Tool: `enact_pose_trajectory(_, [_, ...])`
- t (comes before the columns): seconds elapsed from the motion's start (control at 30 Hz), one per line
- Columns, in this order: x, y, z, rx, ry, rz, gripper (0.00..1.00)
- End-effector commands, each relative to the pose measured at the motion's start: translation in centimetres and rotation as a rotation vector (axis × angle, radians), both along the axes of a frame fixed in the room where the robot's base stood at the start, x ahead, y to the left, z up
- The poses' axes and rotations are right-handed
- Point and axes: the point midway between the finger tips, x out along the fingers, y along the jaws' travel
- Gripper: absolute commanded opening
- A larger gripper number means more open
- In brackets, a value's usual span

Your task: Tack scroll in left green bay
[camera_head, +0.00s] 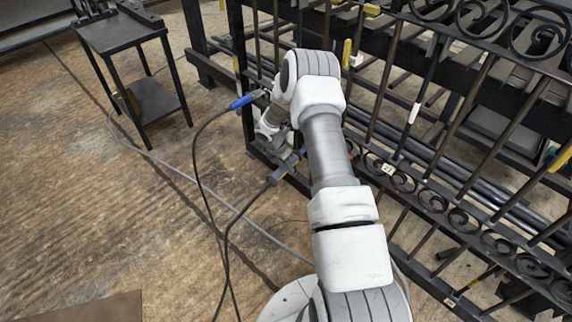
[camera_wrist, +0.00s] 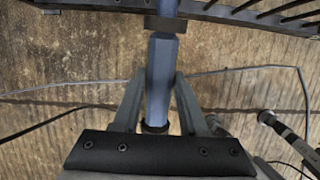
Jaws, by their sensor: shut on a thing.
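The gate (camera_head: 450,190) is a dark metal frame with upright bars and rows of scrolls. Scrolls run along its top and its lower band (camera_head: 430,197). Which scroll is loose, and which bay is the left green one, I cannot tell. My gripper (camera_wrist: 160,90) is shut on a blue tool handle (camera_wrist: 163,55), which lies between its fingers in the wrist view. The handle's far end meets or overlaps a dark bar of the frame (camera_wrist: 165,23). In the head view a blue handle (camera_head: 241,102) with a cable shows beside my wrist; my arm hides the fingers.
A grey handle (camera_head: 284,168) with a dark cable lies just below my wrist. Cables (camera_head: 205,190) trail over the floor. A small black table (camera_head: 120,35) stands upper left. Yellow tags (camera_head: 346,54) and a white tag (camera_head: 414,113) mark bars. The left floor is mostly open.

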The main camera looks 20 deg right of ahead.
Motion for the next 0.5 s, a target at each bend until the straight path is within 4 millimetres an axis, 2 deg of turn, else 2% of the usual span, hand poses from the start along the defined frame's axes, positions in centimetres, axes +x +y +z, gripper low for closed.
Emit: enact_pose_trajectory(0.5, [-1.2, 3.6, -1.2, -0.001, -0.001, 0.003, 0.0])
